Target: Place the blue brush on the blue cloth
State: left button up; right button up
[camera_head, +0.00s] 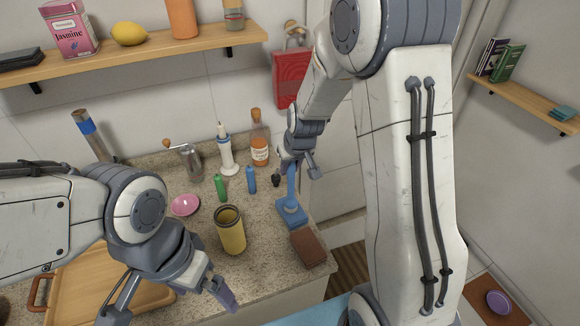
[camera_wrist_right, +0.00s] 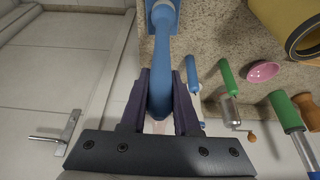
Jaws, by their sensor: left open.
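The blue brush (camera_head: 291,184) is held upright in my right gripper (camera_head: 297,166). In the right wrist view the brush (camera_wrist_right: 162,60) lies between both dark fingers (camera_wrist_right: 160,100), which touch its sides. Its lower end meets a flat blue square, which looks like the folded blue cloth (camera_head: 291,215), on the counter; it also shows in the right wrist view (camera_wrist_right: 175,14). Blue on blue, I cannot tell exactly where brush ends and cloth begins. My left gripper (camera_head: 167,303) is open and empty at the lower left, over the counter's front and the wooden tray.
A brown block (camera_head: 308,248) lies just in front of the cloth, with a yellow canister (camera_head: 230,230) to its left. A wooden tray (camera_head: 85,275) lies left.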

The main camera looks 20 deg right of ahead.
jog(key=o, duration=0.3)
jog(key=shift+o, duration=0.2)
jog(key=shift+r, duration=0.1)
